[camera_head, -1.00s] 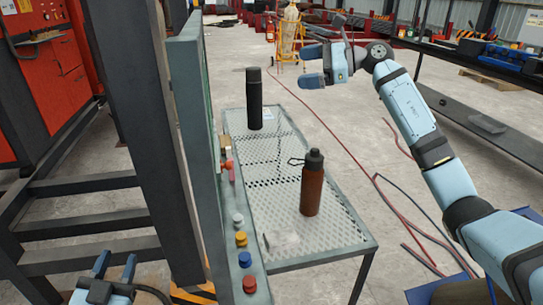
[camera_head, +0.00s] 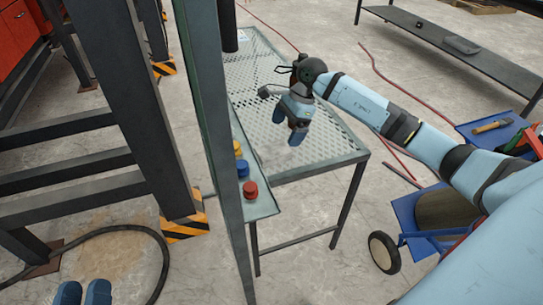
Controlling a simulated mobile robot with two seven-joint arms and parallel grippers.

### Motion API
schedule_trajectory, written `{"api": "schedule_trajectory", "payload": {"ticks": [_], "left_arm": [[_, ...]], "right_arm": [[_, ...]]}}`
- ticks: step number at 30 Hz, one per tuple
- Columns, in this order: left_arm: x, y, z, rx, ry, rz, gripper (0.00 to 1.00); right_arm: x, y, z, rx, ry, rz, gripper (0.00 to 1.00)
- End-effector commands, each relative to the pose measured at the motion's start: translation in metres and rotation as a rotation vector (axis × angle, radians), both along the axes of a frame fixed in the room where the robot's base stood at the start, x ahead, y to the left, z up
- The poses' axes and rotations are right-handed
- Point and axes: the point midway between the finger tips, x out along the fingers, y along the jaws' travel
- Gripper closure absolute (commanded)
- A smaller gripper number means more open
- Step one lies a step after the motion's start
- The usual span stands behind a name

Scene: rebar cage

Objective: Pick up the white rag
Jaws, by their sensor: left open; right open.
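I cannot make out the white rag clearly in the head view. My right gripper (camera_head: 288,123) is open and hangs fingers down over the perforated metal table (camera_head: 325,140). It covers part of the tabletop. I cannot tell whether it touches anything. My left gripper (camera_head: 83,293) is open and empty at the bottom left edge, over the floor and well away from the table. Only its two blue fingertips show.
A dark bottle (camera_head: 227,28) stands at the table's back left, partly behind a grey post (camera_head: 212,110). A panel with red (camera_head: 250,190), blue and yellow buttons lines the table's left side. A blue cart (camera_head: 408,215) stands at right. A black hose (camera_head: 160,250) lies on the floor.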

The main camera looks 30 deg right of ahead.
Motion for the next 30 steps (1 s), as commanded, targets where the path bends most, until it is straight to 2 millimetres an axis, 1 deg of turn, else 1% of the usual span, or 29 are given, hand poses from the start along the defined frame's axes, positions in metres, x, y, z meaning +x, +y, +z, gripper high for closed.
{"api": "schedule_trajectory", "payload": {"ticks": [1,8,12,16,20,26,27,29,30], "left_arm": [[0.000,0.000,-0.005,0.003,0.006,-0.003,0.57],[0.001,-0.001,-0.009,0.006,0.017,-0.008,0.57],[0.002,-0.002,-0.024,0.025,0.053,-0.019,0.57],[0.003,-0.003,-0.033,0.040,0.084,-0.028,0.57],[0.003,-0.004,-0.036,0.048,0.099,-0.034,0.57],[0.003,-0.004,-0.036,0.048,0.102,-0.034,0.57],[0.003,-0.004,-0.036,0.048,0.102,-0.034,0.57],[0.003,-0.004,-0.036,0.048,0.101,-0.034,0.57],[0.003,-0.004,-0.036,0.048,0.101,-0.034,0.57]], "right_arm": [[0.001,0.004,-0.009,0.003,0.000,0.000,0.00],[0.003,0.009,-0.024,0.003,-0.001,0.000,0.00],[0.006,0.012,-0.046,0.005,0.001,-0.001,0.00],[0.009,0.017,-0.062,0.004,-0.001,0.000,0.00],[0.010,0.020,-0.070,0.003,-0.002,-0.002,0.00],[0.010,0.021,-0.069,0.002,-0.002,-0.002,0.00],[0.010,0.021,-0.069,0.002,-0.002,-0.001,0.02],[0.010,0.021,-0.069,0.002,-0.002,-0.001,0.16],[0.010,0.021,-0.069,0.002,-0.002,-0.001,0.25]]}}
